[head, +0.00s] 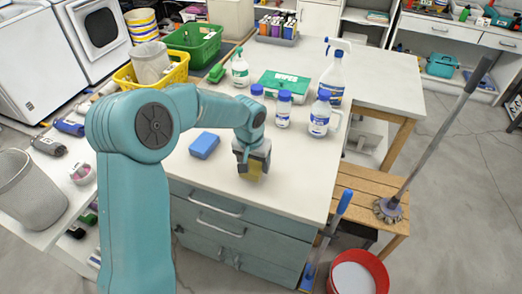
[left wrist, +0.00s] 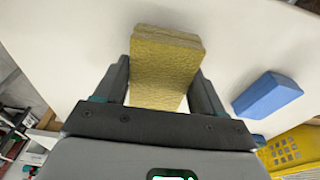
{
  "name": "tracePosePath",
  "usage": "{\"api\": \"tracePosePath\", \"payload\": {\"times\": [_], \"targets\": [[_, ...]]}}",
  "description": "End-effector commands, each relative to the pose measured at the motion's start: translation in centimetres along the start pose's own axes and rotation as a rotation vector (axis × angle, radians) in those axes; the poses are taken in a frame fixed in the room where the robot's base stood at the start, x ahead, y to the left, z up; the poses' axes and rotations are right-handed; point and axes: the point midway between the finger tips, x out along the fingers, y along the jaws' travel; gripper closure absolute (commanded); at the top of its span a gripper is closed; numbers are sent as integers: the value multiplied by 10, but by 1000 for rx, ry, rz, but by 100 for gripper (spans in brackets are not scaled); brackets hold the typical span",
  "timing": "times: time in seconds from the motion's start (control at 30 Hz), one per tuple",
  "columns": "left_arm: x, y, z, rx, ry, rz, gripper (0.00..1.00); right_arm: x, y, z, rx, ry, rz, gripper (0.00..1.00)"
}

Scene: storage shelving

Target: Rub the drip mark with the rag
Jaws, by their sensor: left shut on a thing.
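My left gripper (head: 251,164) is low over the white countertop, near its front edge. It is shut on a yellow, textured, folded rag (head: 254,173). In the left wrist view the rag (left wrist: 165,70) sits between the two dark fingers and sticks out beyond them. I cannot tell whether the rag touches the countertop. No drip mark can be made out in either view; the rag, gripper or arm may hide it. My right gripper is not in view.
A blue block (head: 204,145) lies left of the gripper. Behind and right stand blue-capped bottles (head: 283,110), a jug (head: 320,116), spray bottles (head: 332,78) and a green-and-white box (head: 284,87). A yellow basket (head: 180,71) is at the back left. The counter right of the gripper is clear.

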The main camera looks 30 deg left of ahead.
Motion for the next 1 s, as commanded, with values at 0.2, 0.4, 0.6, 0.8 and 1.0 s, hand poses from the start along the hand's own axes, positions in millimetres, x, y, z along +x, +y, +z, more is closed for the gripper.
{"api": "tracePosePath", "payload": {"times": [0.2, 0.4, 0.6, 0.8, 1.0], "targets": [[-23, 0, -2, 1, 1, 1, 64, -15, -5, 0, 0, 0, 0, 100], [-41, 0, -3, 2, 1, 1, 64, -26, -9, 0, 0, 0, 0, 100], [-51, 0, -4, 3, 1, 1, 64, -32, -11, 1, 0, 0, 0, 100], [-50, 0, -4, 3, 1, 1, 64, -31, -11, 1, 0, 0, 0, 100], [-50, 0, -4, 3, 0, 1, 64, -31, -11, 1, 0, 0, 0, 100]]}}
